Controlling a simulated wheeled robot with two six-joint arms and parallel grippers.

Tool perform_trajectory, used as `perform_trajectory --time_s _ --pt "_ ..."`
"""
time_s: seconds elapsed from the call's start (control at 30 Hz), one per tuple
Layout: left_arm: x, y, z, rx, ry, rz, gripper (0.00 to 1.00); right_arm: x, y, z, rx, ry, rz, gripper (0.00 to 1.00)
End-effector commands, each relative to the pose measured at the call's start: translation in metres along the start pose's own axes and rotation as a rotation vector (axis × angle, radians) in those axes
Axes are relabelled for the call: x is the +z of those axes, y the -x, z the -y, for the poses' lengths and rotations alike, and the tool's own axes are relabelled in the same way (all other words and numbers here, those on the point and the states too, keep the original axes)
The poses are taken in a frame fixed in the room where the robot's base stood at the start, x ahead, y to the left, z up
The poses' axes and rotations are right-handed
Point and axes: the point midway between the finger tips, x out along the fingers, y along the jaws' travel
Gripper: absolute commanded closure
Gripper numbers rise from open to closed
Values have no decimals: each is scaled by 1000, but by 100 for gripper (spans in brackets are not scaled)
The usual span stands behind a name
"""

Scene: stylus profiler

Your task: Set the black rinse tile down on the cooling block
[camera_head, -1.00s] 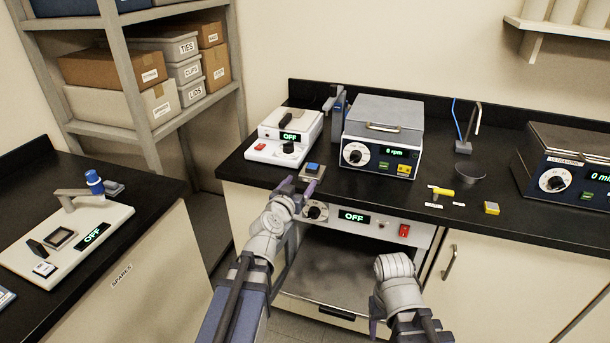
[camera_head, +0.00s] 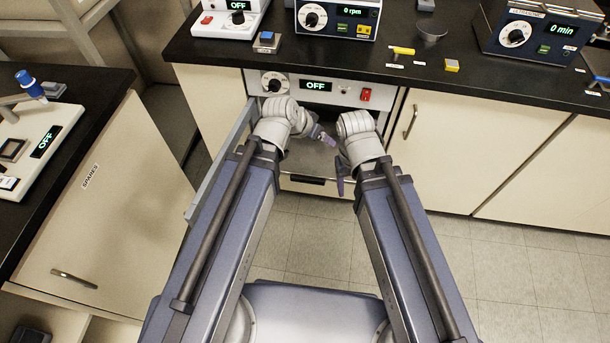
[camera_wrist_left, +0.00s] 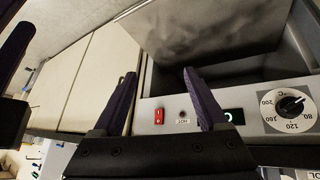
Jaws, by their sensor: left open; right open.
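I cannot make out a black rinse tile with certainty in either view. A small block with a dark bluish square on top (camera_head: 267,41) sits near the bench's front edge; I cannot tell whether it is the cooling block. My left gripper (camera_head: 325,138) is in front of the oven below the bench, away from that block. In the left wrist view its fingers (camera_wrist_left: 162,100) are spread with nothing between them. My right gripper (camera_head: 341,172) is beside it, low and pointing down, and holds nothing that I can see.
The oven (camera_head: 316,86) reads OFF and its door (camera_head: 218,165) stands open at the left. The bench (camera_head: 220,52) carries an rpm device (camera_head: 336,18), a yellow-handled tool (camera_head: 402,50), a yellow block (camera_head: 452,65) and an ultrasonic bath (camera_head: 540,32). A side bench stands at the left.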

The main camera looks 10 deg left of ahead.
Motion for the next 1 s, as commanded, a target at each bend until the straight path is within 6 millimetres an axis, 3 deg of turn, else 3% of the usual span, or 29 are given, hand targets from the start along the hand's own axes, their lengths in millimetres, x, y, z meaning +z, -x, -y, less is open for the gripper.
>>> perform_trajectory --time_s 0.03,0.13,0.2,0.33,0.77,0.87,1.0 --pt "25 -3 -17 -8 -4 131 24 0 0 0 0 0 0 38" --pt "68 3 -30 -73 16 352 24 0 0 0 0 0 0 38" --pt "90 11 -33 -129 35 465 24 0 0 0 0 0 0 38" --pt "113 24 -35 -215 63 590 24 0 0 0 0 0 0 38" --pt "119 32 -34 -251 78 632 24 0 2 0 0 0 0 38" --pt "114 40 -36 -250 78 632 24 1 12 -1 0 0 0 38" --pt "99 63 -39 -250 78 631 24 2 39 -4 0 0 0 38"
